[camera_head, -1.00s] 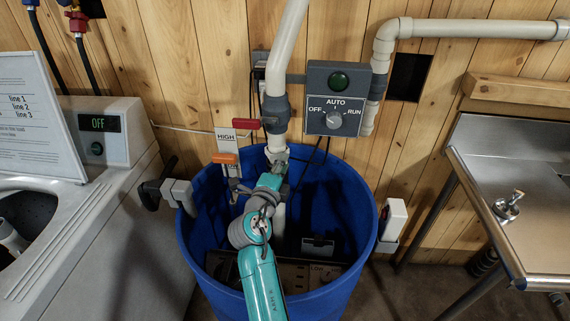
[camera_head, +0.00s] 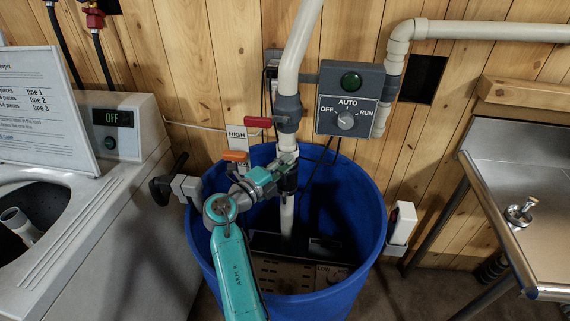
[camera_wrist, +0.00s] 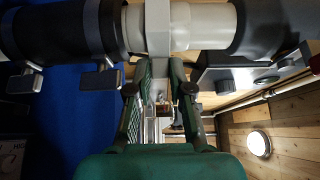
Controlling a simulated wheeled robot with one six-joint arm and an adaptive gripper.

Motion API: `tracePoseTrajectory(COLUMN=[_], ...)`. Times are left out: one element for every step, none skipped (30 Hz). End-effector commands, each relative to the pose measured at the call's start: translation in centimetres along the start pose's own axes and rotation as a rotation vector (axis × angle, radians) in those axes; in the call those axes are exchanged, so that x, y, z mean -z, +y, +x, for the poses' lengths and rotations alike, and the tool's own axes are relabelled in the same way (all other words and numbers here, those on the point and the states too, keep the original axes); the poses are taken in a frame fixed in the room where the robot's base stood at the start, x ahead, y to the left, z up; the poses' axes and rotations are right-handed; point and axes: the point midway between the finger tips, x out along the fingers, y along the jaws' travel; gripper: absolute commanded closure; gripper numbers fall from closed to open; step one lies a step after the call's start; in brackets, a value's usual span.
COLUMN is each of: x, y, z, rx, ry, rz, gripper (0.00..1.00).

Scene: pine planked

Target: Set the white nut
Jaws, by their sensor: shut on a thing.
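The white nut (camera_wrist: 158,32) is a pale ring around the joint of the upright pipe, which lies sideways across the top of the wrist view. White pipe (camera_wrist: 205,25) is on one side of it and a black fitting (camera_wrist: 65,32) with two small tabs on the other. My gripper (camera_wrist: 159,72) is shut on the nut, one dark green finger on each side of its lower part. In the head view my gripper (camera_head: 281,168) reaches the pipe from the left, just above the blue barrel's inside. The nut's far side is hidden.
The blue barrel (camera_head: 372,215) surrounds the lower pipe. A control box (camera_head: 350,97) reading OFF, AUTO, RUN is close on the right. Red (camera_head: 258,122) and orange (camera_head: 235,156) handles are on the left. A washer (camera_head: 118,125) stands left, a steel sink (camera_head: 520,180) right.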

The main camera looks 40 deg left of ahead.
Motion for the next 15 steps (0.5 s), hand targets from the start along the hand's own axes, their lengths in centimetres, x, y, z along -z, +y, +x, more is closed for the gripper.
tracePoseTrajectory(x=[-0.05,-0.05,-0.05,-0.05,-0.05,-0.05,-0.06,-0.06,-0.05,-0.05,-0.05,-0.04,-0.04,-0.03,-0.03], y=[-0.14,-0.15,-0.15,-0.14,-0.14,-0.15,-0.15,-0.15,-0.14,-0.13,-0.12,-0.10,-0.09,-0.08,-0.06], z=[0.03,0.03,0.03,0.03,0.03,0.04,0.04,0.04,0.04,0.04,0.04,0.03,0.03,0.03,0.03], rx=[0.002,0.002,0.002,0.002,0.002,0.002,0.002,0.002,0.001,0.001,0.001,0.001,0.001,0.001,0.001], ry=[-0.001,-0.001,-0.002,-0.002,-0.002,-0.002,-0.002,-0.002,-0.002,-0.002,-0.002,-0.002,-0.002,-0.002,-0.002], rz=[0.002,0.002,0.002,0.002,0.002,0.002,0.002,0.002,0.002,0.001,0.001,0.001,0.001,0.001,0.001], gripper=[1.00,1.00,1.00,1.00,1.00,1.00,1.00,0.72,0.70,0.70,0.70,0.70,0.70,0.70,0.70])
